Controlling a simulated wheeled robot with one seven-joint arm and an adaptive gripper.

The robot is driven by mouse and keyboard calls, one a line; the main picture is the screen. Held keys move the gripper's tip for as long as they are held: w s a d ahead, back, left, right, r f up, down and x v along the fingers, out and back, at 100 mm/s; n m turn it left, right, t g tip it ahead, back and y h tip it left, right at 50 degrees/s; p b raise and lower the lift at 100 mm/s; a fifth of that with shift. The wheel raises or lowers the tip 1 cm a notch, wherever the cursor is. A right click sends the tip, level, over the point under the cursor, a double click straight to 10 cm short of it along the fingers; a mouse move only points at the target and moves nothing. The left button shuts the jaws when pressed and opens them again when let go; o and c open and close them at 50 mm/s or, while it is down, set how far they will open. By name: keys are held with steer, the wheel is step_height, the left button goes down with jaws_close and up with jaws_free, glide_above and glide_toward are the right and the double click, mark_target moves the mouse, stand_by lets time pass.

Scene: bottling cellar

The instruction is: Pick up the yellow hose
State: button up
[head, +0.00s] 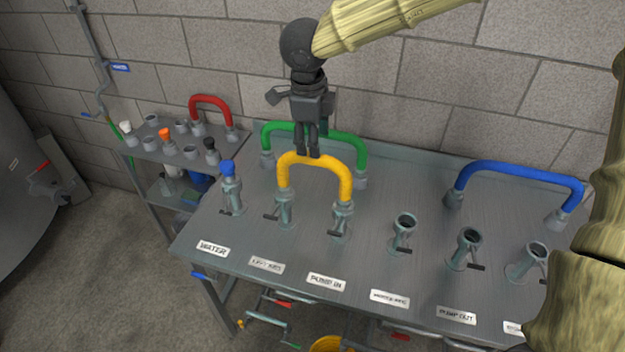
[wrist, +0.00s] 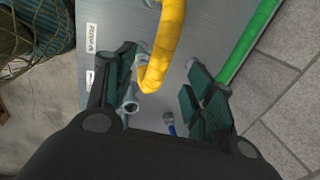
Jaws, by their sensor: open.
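The yellow hose (head: 317,162) is an upright arch on the steel bench. Its ends sit on two valve ports: the second port from the left (head: 283,208) and the port behind the PUMP IN label (head: 340,219). My gripper (head: 308,152) points down at the top of the arch, its fingertips overlapping the hose's upper edge in the head view. In the wrist view my gripper (wrist: 160,72) is open, and the yellow hose (wrist: 164,48) shows between its fingers. No finger is seen closed on it. I cannot tell whether a finger touches it.
A green hose (head: 343,141) arches close behind the yellow one. A blue hose (head: 520,170) stands at right. A blue-capped port (head: 228,170) stands at left; open ports (head: 404,225) at right. A side rack (head: 165,150) holds a red hose (head: 211,101) and caps. A block wall rises behind.

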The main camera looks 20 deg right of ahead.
steer(key=f, duration=0.2)
steer(key=shift+w+d+f, duration=0.25)
steer(key=shift+d+f, duration=0.05)
steer(key=shift+w+d+f+p, duration=0.1)
steer(key=shift+w+f+p, duration=0.2)
steer(key=shift+f, duration=0.65)
steer(key=shift+w+d+f+p, duration=0.1)
steer(key=shift+f+p, duration=0.3)
steer(key=shift+f, duration=0.55)
steer(key=shift+w+f+p, duration=0.15)
steer(key=shift+f+p, duration=0.2)
steer(key=shift+f, duration=0.6)
steer(key=shift+c, duration=0.4)
steer(key=c, duration=1)
